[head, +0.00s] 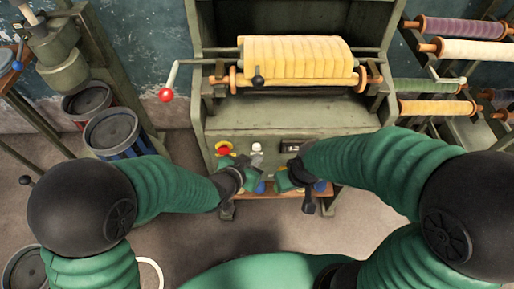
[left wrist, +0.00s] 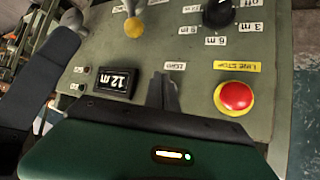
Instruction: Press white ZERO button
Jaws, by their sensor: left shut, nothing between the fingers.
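The white ZERO button (head: 256,147) sits on the grey-green front panel of the machine, right of a red button. My left gripper (head: 256,160) is shut and empty, its tip just below the white button in the head view. I cannot tell if they touch. In the left wrist view the closed fingers (left wrist: 164,92) stand below the ZERO label (left wrist: 175,66), and the white button is hidden there. My right gripper (head: 284,183) is near the panel's lower right part; its fingers do not show clearly.
The red LINE STOP button (left wrist: 236,97) is close beside my left fingers. A display reading 12 m (left wrist: 115,82) is on the other side. A yellow knob (left wrist: 134,28) and a black dial (left wrist: 218,12) are also on the panel. A yellow-wound roller (head: 297,60) is above.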

